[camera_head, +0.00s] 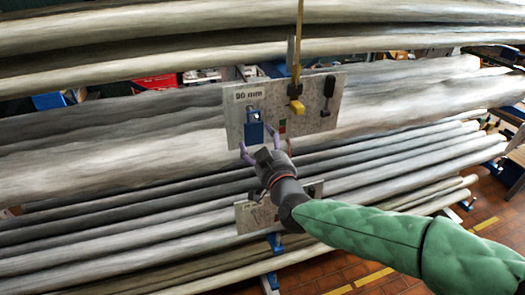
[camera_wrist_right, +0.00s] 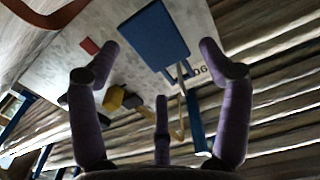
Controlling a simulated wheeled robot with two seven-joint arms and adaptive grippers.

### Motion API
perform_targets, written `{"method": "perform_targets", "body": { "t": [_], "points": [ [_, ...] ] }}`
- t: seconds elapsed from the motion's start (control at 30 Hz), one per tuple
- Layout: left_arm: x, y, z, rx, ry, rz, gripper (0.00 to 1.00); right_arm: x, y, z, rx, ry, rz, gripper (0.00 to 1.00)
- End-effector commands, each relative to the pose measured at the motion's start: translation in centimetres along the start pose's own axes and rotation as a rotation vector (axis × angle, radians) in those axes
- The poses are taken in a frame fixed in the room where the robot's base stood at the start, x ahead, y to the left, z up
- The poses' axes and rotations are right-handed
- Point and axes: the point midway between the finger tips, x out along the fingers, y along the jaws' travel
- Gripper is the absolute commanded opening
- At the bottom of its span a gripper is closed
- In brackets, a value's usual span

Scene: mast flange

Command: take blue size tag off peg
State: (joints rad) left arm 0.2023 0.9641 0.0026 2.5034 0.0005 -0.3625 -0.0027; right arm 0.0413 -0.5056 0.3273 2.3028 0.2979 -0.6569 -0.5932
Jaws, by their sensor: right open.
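The blue size tag (camera_head: 254,132) hangs at the lower left of a grey plate marked "90 mm" (camera_head: 312,122). In the right wrist view the tag (camera_wrist_right: 153,38) is a blue rectangle with a narrower loop at one end, where the peg (camera_wrist_right: 182,82) seems to be. My right gripper (camera_head: 257,140) is open just below the tag, its purple fingers spread to either side. In the wrist view the open fingers (camera_wrist_right: 157,55) flank the tag with gaps, and I see no contact. My left gripper is not in view.
A yellow piece (camera_head: 296,103) and a black piece (camera_head: 328,87) are on the same plate, right of the tag. Long grey poles (camera_head: 80,165) lie behind. A second plate (camera_head: 250,216) is below.

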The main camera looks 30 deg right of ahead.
Motion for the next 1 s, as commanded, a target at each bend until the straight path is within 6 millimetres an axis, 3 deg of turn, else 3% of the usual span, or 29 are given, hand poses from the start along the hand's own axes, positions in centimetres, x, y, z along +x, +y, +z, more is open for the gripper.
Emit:
{"method": "perform_targets", "body": {
  "t": [0.5, 1.0],
  "points": [
    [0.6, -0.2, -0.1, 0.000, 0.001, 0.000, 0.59, 4.9, 0.0, 0.0, 0.000, -0.001, 0.000, 0.78],
    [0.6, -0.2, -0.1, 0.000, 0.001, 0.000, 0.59, 5.8, 0.0, 0.0, -0.001, 0.000, -0.001, 0.78]
  ]
}}
